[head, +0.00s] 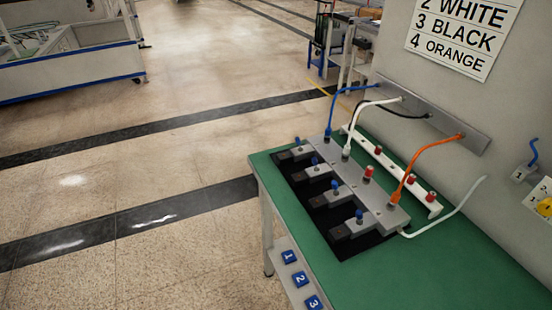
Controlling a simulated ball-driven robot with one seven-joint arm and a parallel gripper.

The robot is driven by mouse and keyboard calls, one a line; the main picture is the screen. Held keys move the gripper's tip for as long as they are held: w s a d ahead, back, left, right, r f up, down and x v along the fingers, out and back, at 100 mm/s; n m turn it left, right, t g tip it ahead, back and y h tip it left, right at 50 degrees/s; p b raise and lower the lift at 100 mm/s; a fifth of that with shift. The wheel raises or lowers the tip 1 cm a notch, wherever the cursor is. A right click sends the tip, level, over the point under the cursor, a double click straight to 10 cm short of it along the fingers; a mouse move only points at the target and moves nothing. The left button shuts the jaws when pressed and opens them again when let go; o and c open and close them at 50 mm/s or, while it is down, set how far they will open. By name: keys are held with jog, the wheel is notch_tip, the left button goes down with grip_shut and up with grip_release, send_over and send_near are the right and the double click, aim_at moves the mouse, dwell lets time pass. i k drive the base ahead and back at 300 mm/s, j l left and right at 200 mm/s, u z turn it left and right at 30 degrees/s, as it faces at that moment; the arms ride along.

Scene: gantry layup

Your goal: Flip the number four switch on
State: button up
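A row of several grey switch units with blue-tipped levers lies on a black base on the green table (450,262). The nearest unit has a blue-tipped lever (359,215) and lies roughly in line with the orange cable (428,153), which is plugged into the grey strip (372,197). A wall sign (463,38) reads "4 ORANGE". No number on the nearest unit is legible, and I cannot tell whether its lever is on or off. The other levers (335,185) stand farther back. My gripper is not in view.
Blue (340,104) and white (360,108) cables arch to a wall panel (470,138). A white strip with red knobs (408,178) stands behind. Floor left of the table is clear.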

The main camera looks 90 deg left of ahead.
aim_at(359, 213)
jog(key=u, duration=1.7)
jog(key=j, duration=0.1)
